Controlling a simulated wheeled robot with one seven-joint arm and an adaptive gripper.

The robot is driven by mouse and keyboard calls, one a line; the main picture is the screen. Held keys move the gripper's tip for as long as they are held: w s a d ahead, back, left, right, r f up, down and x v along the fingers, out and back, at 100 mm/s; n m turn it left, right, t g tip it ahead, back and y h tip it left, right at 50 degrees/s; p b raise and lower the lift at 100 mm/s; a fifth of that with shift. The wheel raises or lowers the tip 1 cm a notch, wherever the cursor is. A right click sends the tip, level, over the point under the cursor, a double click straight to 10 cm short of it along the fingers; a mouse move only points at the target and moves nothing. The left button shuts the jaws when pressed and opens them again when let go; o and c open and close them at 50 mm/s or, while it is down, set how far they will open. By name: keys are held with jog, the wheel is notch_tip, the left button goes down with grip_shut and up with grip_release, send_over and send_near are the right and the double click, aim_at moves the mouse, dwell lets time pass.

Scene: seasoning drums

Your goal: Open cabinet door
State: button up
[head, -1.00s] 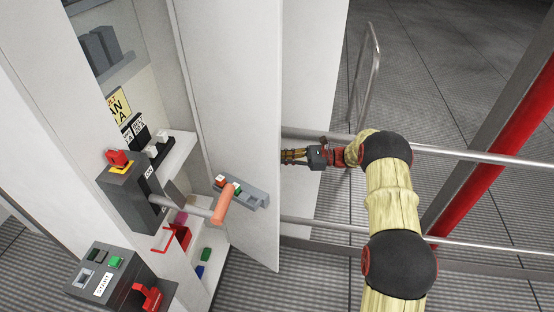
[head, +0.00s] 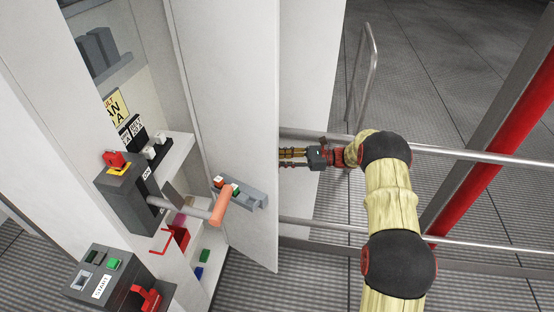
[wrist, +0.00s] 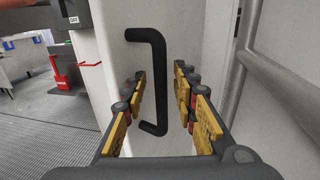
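A tall white cabinet door panel (head: 228,70) stands out beside an open compartment in the head view. A second white panel (head: 310,70) shows just right of its edge. In the wrist view a black bar handle (wrist: 158,75) stands upright on a white panel (wrist: 130,60). My gripper (wrist: 163,84) is open, with its yellow-padded fingers on both sides of the handle. I see no clear contact with it. In the head view my gripper (head: 282,158) reaches left past the door edge, which hides the handle there.
An orange-gripped lever (head: 220,207) and switch boxes (head: 122,190) stand at the left. Metal rails (head: 470,152) run along the right, close to my arm. A grey vertical post (wrist: 240,70) stands right of the fingers in the wrist view. Open floor lies beyond the rails.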

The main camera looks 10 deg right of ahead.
jog(key=v, duration=1.1)
jog(key=shift+d, duration=0.2)
